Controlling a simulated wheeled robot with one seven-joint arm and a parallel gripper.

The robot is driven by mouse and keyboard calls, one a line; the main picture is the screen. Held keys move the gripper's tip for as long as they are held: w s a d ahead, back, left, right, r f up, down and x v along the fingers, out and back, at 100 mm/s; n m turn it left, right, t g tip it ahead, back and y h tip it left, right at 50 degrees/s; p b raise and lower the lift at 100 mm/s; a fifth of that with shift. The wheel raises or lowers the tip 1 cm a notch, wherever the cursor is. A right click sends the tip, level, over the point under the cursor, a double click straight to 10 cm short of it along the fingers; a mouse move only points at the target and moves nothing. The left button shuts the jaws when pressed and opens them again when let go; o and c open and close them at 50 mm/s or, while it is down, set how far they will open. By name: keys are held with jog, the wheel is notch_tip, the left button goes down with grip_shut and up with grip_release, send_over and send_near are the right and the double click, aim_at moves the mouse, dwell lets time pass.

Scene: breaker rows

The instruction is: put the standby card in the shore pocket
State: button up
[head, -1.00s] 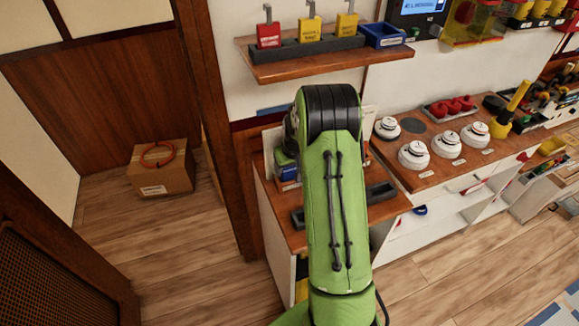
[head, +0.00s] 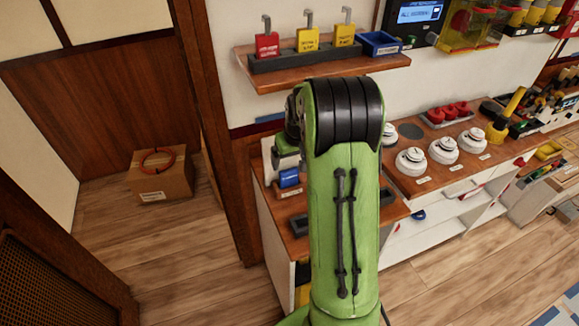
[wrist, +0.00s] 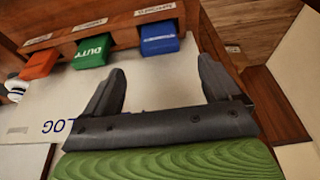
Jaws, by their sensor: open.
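In the wrist view a wooden rack (wrist: 100,38) holds an orange card (wrist: 40,64), a green card (wrist: 92,51) reading DUTY, and a blue card (wrist: 159,38). Pale labels sit on the rack above them. The labels and the blue card's lettering are too small to read, so I cannot tell for sure which card is standby or which pocket is shore. My gripper (wrist: 160,85) is open and empty, its fingers apart, with the blue card ahead between and beyond the fingertips. In the head view my arm hides the gripper and most of the rack; a blue piece (head: 289,178) shows beside it.
A white panel marked LOG (wrist: 60,126) lies beside the gripper in the wrist view. In the head view a shelf with padlocks (head: 308,62) hangs above my arm. White round detectors (head: 411,161) stand on the counter to the right. A cardboard box (head: 161,177) sits on the floor.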

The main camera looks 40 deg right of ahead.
jog(key=s+a+r+n+t, duration=0.1)
jog(key=s+a+r, duration=0.3)
jog(key=a+r, duration=0.25)
jog(key=s+a+r+n, duration=0.1)
jog(key=s+a+r, duration=0.4)
jog(key=a+r, duration=0.15)
jog(key=s+a, duration=0.4)
jog(key=s, duration=0.4)
jog(key=s+a+n+t, duration=0.1)
jog(key=s+a, duration=0.3)
jog(key=s, duration=0.3)
jog(key=shift+s+a+r+y, duration=0.2)
jog(key=shift+s+r+y, duration=0.15)
jog(key=shift+s+y, duration=0.05)
